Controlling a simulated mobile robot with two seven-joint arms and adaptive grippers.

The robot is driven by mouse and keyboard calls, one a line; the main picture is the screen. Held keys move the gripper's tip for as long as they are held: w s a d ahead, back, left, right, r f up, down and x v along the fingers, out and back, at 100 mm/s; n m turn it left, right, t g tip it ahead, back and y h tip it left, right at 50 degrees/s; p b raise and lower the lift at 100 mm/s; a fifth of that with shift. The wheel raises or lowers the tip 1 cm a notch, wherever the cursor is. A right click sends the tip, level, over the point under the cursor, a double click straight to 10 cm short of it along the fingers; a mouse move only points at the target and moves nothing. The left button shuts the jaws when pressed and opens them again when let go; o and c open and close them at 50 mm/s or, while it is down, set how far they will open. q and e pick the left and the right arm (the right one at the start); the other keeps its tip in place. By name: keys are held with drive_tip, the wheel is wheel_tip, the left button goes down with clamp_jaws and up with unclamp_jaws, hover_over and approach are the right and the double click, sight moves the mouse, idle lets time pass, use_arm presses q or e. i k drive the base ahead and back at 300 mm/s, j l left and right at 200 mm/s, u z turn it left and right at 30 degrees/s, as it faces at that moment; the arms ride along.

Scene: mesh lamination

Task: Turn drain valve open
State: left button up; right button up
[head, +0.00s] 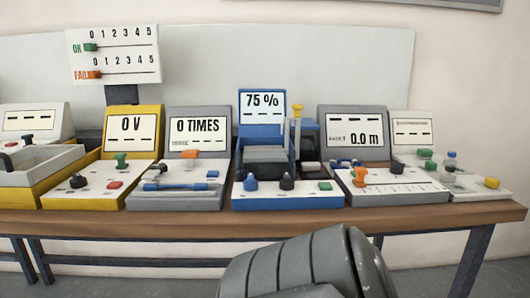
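No part here is legibly marked as the drain valve, and I cannot tell which control it is. Candidates are a yellow-topped upright post (296,115) on the blue station reading 75 %, an orange handle (360,177) on the station reading 0.0 m, and a blue bar (182,187) on the station reading 0 TIMES. Neither gripper is in view. Only a grey, rounded link of my arm shows at the bottom centre, below the table edge.
The stations stand in a row on a brown table (200,221). A yellow station (133,123) reads 0 V; a grey open tray (40,164) is at far left. An OK/FAIL slider board (120,55) rises behind. Little bare tabletop shows, mostly along the front edge.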

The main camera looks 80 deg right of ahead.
sight(287, 184)
drive_tip(key=l+z, duration=0.15)
drive_tip(key=z, duration=2.95)
